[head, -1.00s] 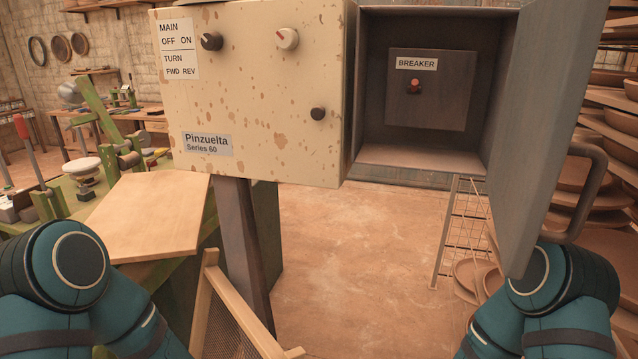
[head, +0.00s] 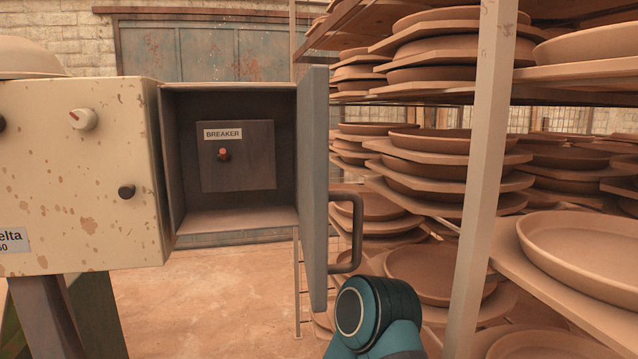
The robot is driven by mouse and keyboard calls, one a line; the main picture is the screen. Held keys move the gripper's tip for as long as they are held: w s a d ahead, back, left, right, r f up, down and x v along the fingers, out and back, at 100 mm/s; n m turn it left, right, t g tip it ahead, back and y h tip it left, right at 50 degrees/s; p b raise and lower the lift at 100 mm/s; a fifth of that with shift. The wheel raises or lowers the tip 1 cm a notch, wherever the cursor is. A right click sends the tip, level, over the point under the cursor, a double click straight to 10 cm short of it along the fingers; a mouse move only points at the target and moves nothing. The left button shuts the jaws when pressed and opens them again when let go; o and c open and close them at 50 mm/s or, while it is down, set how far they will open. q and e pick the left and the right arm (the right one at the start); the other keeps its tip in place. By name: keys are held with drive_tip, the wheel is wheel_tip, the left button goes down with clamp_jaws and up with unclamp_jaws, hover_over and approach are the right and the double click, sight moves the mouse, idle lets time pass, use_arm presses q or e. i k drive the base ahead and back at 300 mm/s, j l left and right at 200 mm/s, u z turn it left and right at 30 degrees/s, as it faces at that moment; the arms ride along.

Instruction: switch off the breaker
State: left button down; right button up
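The breaker (head: 224,155) is a small red-tipped toggle on a dark panel (head: 258,160) under a white BREAKER label (head: 222,134). It sits inside an open grey metal box (head: 232,220), right of the cream control box. The box door (head: 314,180) stands open on the right, with a grey bar handle (head: 355,235) on its outer side. One of my teal arms shows at the bottom, right of the door. Neither gripper is visible. Nothing touches the breaker, and the box opening is clear.
The rust-spotted cream box (head: 90,180) has a white knob (head: 83,118) and a black knob (head: 126,191). A rack (head: 485,170) full of clay dishes stands close on the right. The floor (head: 215,310) below the box is clear.

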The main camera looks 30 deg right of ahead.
sight(222, 157)
drive_tip(key=k+l, duration=0.1)
drive_tip(key=k, duration=0.3)
drive_tip(key=k+l, duration=0.1)
drive_tip(key=k, duration=0.25)
drive_tip(key=k+l, duration=1)
drive_tip(key=i+j+z, duration=0.2)
drive_tip(key=i+j, duration=0.15)
drive_tip(key=j, duration=0.3)
drive_tip(key=i+j, duration=0.2)
drive_tip(key=j, duration=0.15)
drive_tip(key=i+j+z, duration=0.15)
drive_tip(key=j, duration=0.15)
drive_tip(key=i+j+z, duration=0.1)
drive_tip(key=j, duration=0.3)
drive_tip(key=i+j+z, duration=0.1)
drive_tip(key=j, duration=0.25)
drive_tip(key=i, duration=0.1)
